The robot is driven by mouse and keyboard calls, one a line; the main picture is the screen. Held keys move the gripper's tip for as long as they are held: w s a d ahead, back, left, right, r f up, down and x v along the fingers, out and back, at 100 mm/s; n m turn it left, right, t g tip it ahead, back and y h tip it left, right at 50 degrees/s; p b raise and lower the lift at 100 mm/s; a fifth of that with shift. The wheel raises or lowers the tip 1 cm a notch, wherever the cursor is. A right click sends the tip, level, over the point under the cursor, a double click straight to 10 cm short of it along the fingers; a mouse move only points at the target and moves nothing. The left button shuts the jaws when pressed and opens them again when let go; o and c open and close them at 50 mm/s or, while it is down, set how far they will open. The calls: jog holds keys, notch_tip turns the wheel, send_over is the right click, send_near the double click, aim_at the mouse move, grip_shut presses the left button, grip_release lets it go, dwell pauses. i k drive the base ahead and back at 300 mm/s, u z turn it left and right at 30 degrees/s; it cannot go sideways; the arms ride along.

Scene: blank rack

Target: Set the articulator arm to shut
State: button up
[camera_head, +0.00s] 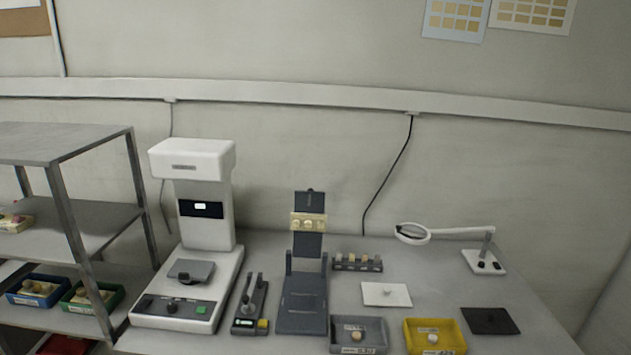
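The articulator stands near the middle of the bench, with a dark grey base (301,305) and two short side posts. Its articulator arm (308,243) stands upright, raised well above the base, so the articulator looks open. A cream row of tooth-like pieces (308,222) sits across the upper part of the arm. My gripper does not show in this view, and nothing is seen touching the arm.
A white machine (205,215) and a small dark lever device (250,305) stand left of the articulator. A small rack (358,262), white plate (386,294), grey tray (358,348), yellow tray (412,338), dark plate (489,321) and magnifier lamp (484,262) lie right. Metal shelving (65,200) stands far left.

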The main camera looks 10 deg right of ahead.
aim_at(309, 220)
jog(key=u, duration=0.1)
jog(key=k, duration=0.35)
jog(key=z, duration=0.9)
jog(key=i, duration=2.15)
jog(key=u, duration=0.8)
jog(key=k, duration=0.75)
jog(key=u, duration=0.15)
jog(key=i, duration=0.85)
jog(key=z, duration=0.05)
